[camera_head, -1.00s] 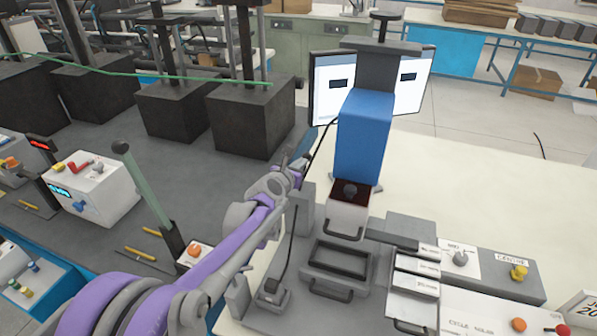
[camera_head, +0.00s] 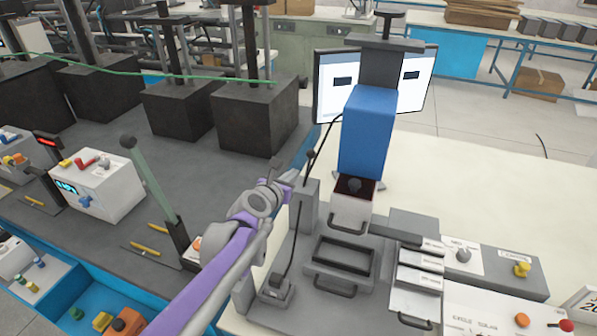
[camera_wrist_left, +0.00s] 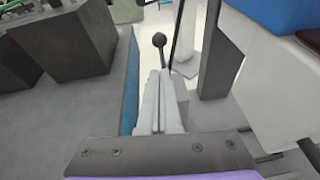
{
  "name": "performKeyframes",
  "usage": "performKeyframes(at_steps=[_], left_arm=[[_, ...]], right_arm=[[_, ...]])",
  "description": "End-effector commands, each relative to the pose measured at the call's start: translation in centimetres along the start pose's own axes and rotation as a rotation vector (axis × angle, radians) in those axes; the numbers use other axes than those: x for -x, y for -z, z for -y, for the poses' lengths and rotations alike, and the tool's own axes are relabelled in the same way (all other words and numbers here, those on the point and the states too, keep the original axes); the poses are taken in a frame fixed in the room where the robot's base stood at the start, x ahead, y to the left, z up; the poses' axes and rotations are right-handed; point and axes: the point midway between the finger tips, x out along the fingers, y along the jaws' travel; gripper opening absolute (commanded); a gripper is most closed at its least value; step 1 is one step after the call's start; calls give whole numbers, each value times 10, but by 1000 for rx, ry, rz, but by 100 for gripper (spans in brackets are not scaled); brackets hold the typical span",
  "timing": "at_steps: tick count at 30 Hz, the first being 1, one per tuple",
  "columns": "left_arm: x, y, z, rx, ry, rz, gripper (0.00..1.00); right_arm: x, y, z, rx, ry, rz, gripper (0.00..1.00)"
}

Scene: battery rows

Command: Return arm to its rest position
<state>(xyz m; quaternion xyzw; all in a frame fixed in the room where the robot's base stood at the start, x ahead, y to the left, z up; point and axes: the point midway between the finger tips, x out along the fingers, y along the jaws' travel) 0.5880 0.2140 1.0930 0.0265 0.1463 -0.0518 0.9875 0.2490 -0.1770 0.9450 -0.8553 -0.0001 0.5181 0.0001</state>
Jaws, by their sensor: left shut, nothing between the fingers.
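My left arm, purple and grey, reaches in from the bottom of the head view. Its left gripper (camera_head: 290,180) is beside the grey post at the left of the blue press (camera_head: 367,135). In the left wrist view the fingers (camera_wrist_left: 160,95) are together with nothing between them. A thin lever with a black ball knob (camera_head: 310,154) stands just beyond the fingertips. The knob also shows in the left wrist view (camera_wrist_left: 159,40). I cannot tell whether the fingers touch the lever. My right gripper is in neither view.
A black tray frame (camera_head: 343,256) and control boxes with knobs (camera_head: 463,256) sit on the cream table right of the arm. A green-grey lever (camera_head: 150,180) stands to its left. Dark blocks (camera_head: 245,115) stand behind.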

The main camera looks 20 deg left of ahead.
Motion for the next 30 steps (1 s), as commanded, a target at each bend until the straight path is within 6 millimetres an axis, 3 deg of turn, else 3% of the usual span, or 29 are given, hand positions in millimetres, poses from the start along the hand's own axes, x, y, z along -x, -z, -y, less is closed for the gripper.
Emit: performKeyframes(at_steps=[6, 14, 17, 20, 23, 30], left_arm=[[32, -5, -1, 1, 0, 0, 0], [42, -7, 0, -5, 1, -1, 0], [48, -2, 7, -88, 19, -16, 0], [64, 11, 26, -319, 71, -55, 0], [91, 35, 51, -688, 162, -107, 0], [170, 120, 91, -1670, 490, -185, 0]], right_arm=[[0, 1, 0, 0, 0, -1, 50], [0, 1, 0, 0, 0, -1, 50], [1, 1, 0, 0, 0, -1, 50], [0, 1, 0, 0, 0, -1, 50], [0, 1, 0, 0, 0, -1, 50], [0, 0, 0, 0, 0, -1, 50]])
